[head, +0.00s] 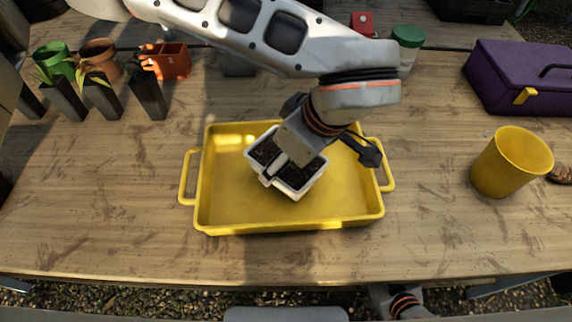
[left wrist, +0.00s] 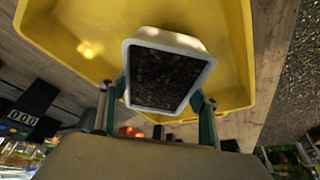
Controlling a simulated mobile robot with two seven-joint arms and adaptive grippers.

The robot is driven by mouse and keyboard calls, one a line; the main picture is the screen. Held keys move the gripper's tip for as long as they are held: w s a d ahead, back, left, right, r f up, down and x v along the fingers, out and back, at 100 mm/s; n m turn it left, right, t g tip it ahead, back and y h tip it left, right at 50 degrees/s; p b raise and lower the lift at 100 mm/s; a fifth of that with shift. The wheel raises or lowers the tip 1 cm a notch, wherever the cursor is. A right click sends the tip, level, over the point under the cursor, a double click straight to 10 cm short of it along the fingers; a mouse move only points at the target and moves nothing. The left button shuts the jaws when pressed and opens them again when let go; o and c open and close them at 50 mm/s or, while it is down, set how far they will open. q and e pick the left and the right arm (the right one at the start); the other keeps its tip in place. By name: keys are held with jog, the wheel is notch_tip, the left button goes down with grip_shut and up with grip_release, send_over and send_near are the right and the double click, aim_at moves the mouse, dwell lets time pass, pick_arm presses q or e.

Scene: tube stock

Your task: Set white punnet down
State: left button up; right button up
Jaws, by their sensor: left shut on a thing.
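The white punnet (head: 295,192), filled with dark soil, is over the middle of the yellow tray (head: 225,207) in the head view. My left gripper (head: 283,160) comes down from above and is shut on the punnet. In the left wrist view the white punnet (left wrist: 202,68) sits between the two fingers, with the yellow tray (left wrist: 85,40) behind it. The punnet is turned at an angle to the tray's sides. I cannot tell whether its base touches the tray floor. The right gripper's fingers do not show; only part of my right arm shows at the bottom edge.
A yellow pot (head: 508,165) and a purple toolbox (head: 515,80) stand on the right of the wooden table (head: 100,220). Dark pots (head: 103,97), a green pot (head: 52,60) and an orange carrier (head: 172,62) stand at the back left. The tray's floor around the punnet is clear.

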aim_at(286, 169)
pick_arm(q)
notch_tip(286, 169, down, 3)
jog(key=shift+f, duration=0.1)
jog(key=shift+f, duration=0.1)
jog(key=o, duration=1.3)
